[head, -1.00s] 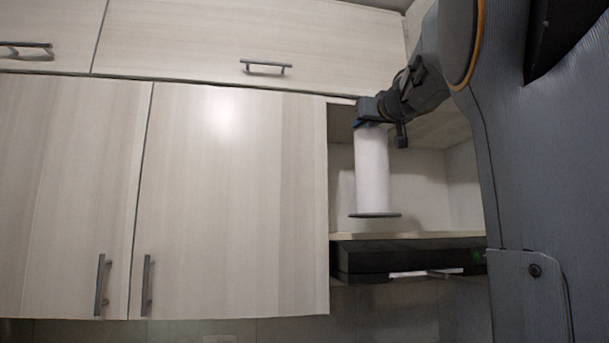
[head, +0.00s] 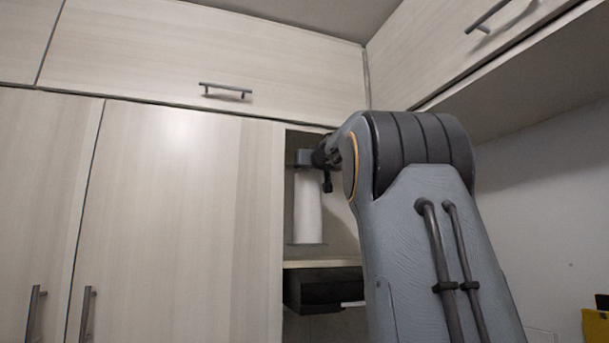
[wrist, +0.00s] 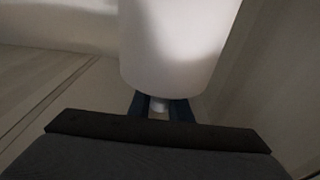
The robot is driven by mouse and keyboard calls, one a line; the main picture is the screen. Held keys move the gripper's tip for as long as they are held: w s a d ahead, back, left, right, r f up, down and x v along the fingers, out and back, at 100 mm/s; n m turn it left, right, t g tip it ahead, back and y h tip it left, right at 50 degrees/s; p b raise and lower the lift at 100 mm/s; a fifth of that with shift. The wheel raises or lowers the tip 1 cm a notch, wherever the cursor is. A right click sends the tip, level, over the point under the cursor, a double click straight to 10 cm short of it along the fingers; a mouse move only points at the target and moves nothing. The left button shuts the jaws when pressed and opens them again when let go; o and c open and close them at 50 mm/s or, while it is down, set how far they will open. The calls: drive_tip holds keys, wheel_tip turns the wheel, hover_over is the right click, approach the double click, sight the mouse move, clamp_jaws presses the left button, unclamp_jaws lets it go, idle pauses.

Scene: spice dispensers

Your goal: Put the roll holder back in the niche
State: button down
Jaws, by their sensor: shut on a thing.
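The roll holder (head: 308,207) is a white paper roll on a thin dark base disc, hanging upright from my gripper (head: 305,167). My gripper is shut on the post at its top end. The wrist view shows the white roll (wrist: 178,45) and the blue fingers (wrist: 162,108) closed on the post stub. The niche (head: 342,228) is the open shelf space right of the tall cabinet door. The holder is at the niche opening, its base seen a little above the shelf board (head: 325,263). How deep it is inside, I cannot tell.
A tall cabinet door (head: 180,220) borders the niche on the left. An upper cabinet (head: 200,60) is above. A black appliance (head: 320,288) is under the shelf board. My arm hides the niche's right side. Another upper cabinet (head: 450,60) is at right.

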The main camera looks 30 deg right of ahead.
drive_tip(key=shift+s+f+b, duration=0.1)
drive_tip(key=shift+f+b, duration=0.7)
drive_tip(key=shift+f, duration=0.95)
drive_tip(key=c, duration=1.6)
unclamp_jaws()
drive_tip(key=shift+f, duration=0.1)
drive_tip(key=shift+c, duration=0.2)
drive_tip(key=shift+s, duration=0.1)
drive_tip(key=b+v, duration=0.3)
drive_tip(key=v, duration=0.8)
drive_tip(key=shift+s, duration=0.4)
